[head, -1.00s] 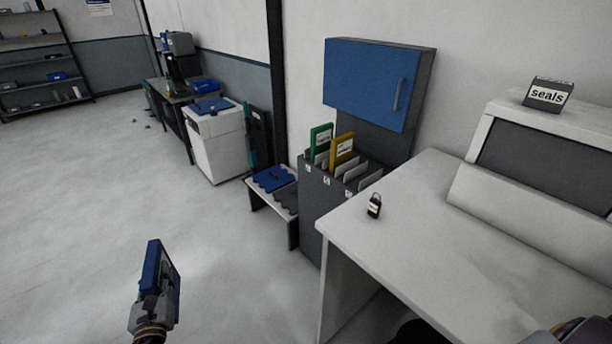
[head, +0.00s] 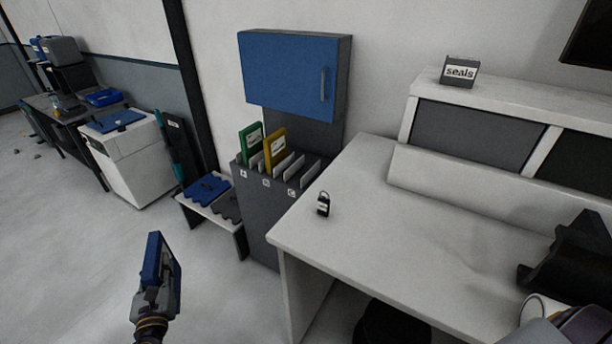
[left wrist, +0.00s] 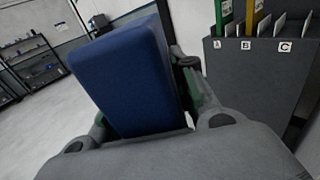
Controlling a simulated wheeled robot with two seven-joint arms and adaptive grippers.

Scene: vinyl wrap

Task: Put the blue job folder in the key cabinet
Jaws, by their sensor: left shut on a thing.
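The blue job folder (head: 158,262) is held upright in my left gripper (head: 154,290), at the lower left of the head view, over open floor. In the left wrist view the folder (left wrist: 128,75) fills the middle, between the fingers of the shut gripper (left wrist: 150,125). The key cabinet (head: 282,72) is a blue-fronted box on the wall, upper middle. Its door looks shut, with a vertical handle (head: 323,84) at its right side; its inside is hidden. The folder is well apart from the cabinet, lower and to its left. My right gripper is not visible.
Below the cabinet a grey rack (head: 262,200) labelled A, B, C holds a green folder (head: 252,140) and a yellow folder (head: 274,150). A white desk (head: 385,235) with a black padlock (head: 323,204) stands right. A low bench (head: 193,203) stands left of the rack.

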